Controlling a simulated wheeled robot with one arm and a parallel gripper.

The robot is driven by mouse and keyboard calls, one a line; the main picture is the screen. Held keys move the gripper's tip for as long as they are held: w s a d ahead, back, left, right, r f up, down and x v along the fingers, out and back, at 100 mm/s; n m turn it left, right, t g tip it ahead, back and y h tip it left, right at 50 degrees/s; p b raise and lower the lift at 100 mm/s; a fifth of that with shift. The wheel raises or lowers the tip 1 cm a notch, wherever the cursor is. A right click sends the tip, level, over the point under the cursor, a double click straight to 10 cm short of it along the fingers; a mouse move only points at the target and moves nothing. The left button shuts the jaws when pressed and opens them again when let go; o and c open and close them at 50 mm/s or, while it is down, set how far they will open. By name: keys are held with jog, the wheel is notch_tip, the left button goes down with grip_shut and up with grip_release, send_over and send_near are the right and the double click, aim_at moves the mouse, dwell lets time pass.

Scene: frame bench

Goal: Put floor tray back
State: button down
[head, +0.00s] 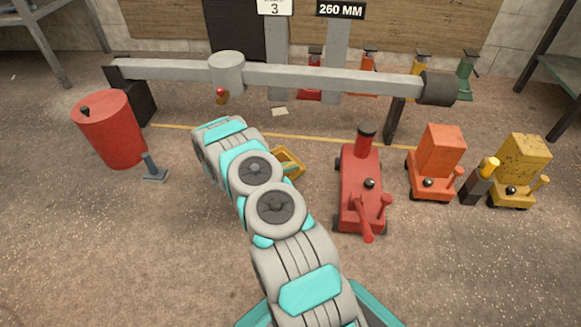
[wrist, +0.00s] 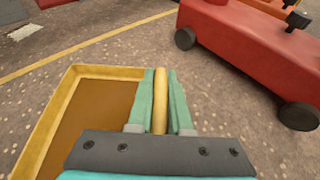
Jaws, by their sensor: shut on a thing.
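The floor tray is a shallow yellow-rimmed tray with a brown inside. In the wrist view its rim (wrist: 45,115) shows at the left, and in the head view part of the tray (head: 291,161) shows behind my arm. My gripper (wrist: 161,75) has its two green fingers closed on the tray's right yellow edge or handle bar. The near part of the tray is hidden by my gripper body in the wrist view. In the head view my arm hides the fingers. I cannot tell whether the tray touches the floor.
A red floor jack (head: 360,187) stands close right of the tray. An orange machine (head: 437,160) and a yellow one (head: 518,165) stand further right. A red drum (head: 108,130) is at left. A grey beam (head: 330,78) spans behind. The front floor is clear.

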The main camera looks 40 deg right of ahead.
jog(key=c, duration=0.8)
grip_release()
jog(key=shift+f, duration=0.1)
jog(key=shift+c, duration=0.2)
